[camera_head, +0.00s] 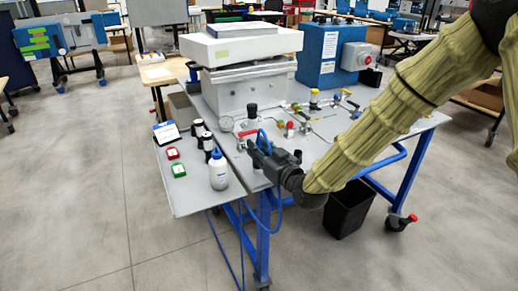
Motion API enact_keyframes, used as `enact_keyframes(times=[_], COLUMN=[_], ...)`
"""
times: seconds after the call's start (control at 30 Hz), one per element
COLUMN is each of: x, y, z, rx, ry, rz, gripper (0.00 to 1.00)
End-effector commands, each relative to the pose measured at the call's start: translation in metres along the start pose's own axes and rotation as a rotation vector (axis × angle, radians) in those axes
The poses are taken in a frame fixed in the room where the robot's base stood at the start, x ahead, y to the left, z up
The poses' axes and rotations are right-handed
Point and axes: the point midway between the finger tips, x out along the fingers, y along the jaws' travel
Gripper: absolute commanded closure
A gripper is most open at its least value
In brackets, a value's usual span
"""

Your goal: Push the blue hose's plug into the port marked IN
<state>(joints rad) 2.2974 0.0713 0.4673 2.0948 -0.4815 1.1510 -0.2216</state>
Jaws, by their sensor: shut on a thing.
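My gripper (254,148) is over the near left part of the table, in front of the white-topped grey machine. It is shut on the end of the blue hose, where the plug is too small and covered to make out. The blue hose (263,135) loops up beside the fingers, and a blue line hangs past the table's edge. Small fittings with red and dark tops stand close to the fingertips; I cannot tell whether the plug touches any of them. No IN marking can be read from here.
The grey machine (247,88) stands behind my gripper, with a blue box (325,57) behind right. A wash bottle (218,170), dark bottles and red and green items stand on the left shelf (190,203). Small valves (315,102) stand on the table's right half. A black bin (348,212) stands below.

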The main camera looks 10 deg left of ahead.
Motion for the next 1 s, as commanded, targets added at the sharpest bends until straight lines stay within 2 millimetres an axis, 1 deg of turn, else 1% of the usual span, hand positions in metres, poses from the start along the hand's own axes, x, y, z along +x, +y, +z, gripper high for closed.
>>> enact_keyframes(times=[0.6, 0.8, 0.83, 0.93, 0.97, 1.0], x=[0.0, -0.0001, -0.0001, -0.0001, -0.0001, 0.0], y=[0.0, 0.0, 0.0, 0.0, 0.0, 0.0], z=[0.0077, 0.0072, 0.0072, 0.0072, 0.0072, 0.0071], rx=[0.0, 0.0, 0.0, 0.0, 0.0, 0.0], ry=[0.0, 0.0, 0.0, 0.0, 0.0, 0.0], rz=[0.0, 0.0, 0.0, 0.0, 0.0, 0.0], gripper=[1.0, 1.0, 0.73, 0.55, 0.51, 0.51])
